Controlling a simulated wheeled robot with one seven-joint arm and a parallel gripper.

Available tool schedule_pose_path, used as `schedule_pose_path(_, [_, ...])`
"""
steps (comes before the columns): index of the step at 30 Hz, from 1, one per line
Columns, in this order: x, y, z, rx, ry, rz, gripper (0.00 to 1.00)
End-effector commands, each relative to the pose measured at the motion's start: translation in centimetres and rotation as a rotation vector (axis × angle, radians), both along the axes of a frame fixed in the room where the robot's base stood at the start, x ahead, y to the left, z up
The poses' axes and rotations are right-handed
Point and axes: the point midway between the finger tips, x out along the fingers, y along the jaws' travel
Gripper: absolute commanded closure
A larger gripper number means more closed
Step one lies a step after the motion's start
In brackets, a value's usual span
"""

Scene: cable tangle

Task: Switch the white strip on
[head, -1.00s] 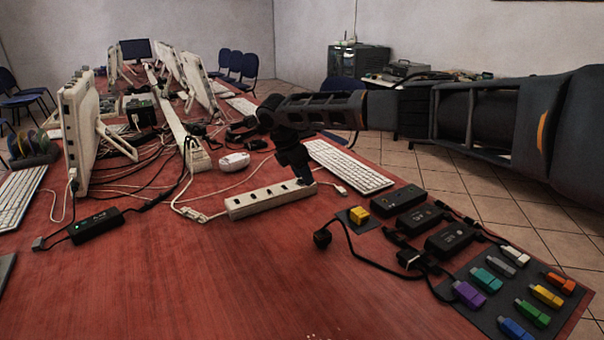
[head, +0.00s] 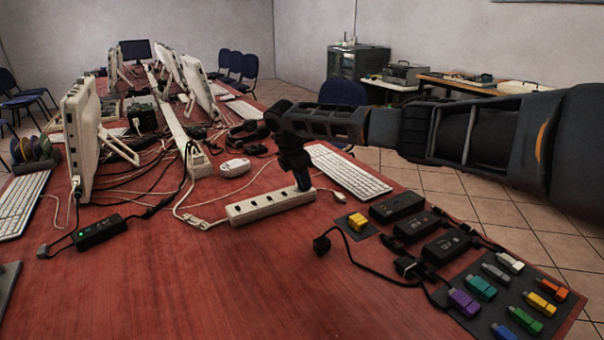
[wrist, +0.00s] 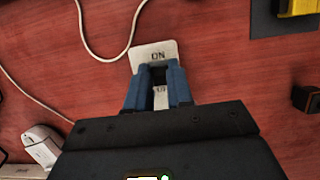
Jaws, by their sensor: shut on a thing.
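The white strip (head: 262,206) lies on the red table in the head view, with a row of dark sockets along its top. My gripper (head: 304,186) points down at its right end. In the wrist view, the strip's end (wrist: 152,52) carries the printed word ON. The blue fingers of my gripper (wrist: 157,78) stand on either side of a small dark switch (wrist: 158,74) and are shut on it. A second label shows on the strip between the fingers, too small to read surely. The switch's exact position is partly hidden by the fingers.
A white keyboard (head: 347,172) lies behind and right of the strip. Black adapters (head: 397,207), a yellow plug (head: 358,222) and a dark mat (head: 505,290) with coloured sticks are at the right. A white cable (head: 182,212) runs from the strip's left end. The front table is clear.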

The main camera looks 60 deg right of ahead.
Motion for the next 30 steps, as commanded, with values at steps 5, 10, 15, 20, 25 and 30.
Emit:
schedule_pose_path(5, [-0.07,-0.06,0.44,0.088,-0.056,-0.002,1.0])
schedule_pose_path(10, [-0.24,-0.42,0.16,0.164,-0.102,-0.003,1.0])
schedule_pose_path(15, [-0.32,-0.58,0.09,0.201,-0.127,0.0,1.0])
schedule_pose_path(20, [-0.33,-0.62,0.08,0.204,-0.13,0.001,1.0])
schedule_pose_path(25, [-0.34,-0.61,0.07,0.204,-0.13,0.001,0.78])
schedule_pose_path(30, [-0.37,-0.63,0.03,0.204,-0.128,0.0,0.62])
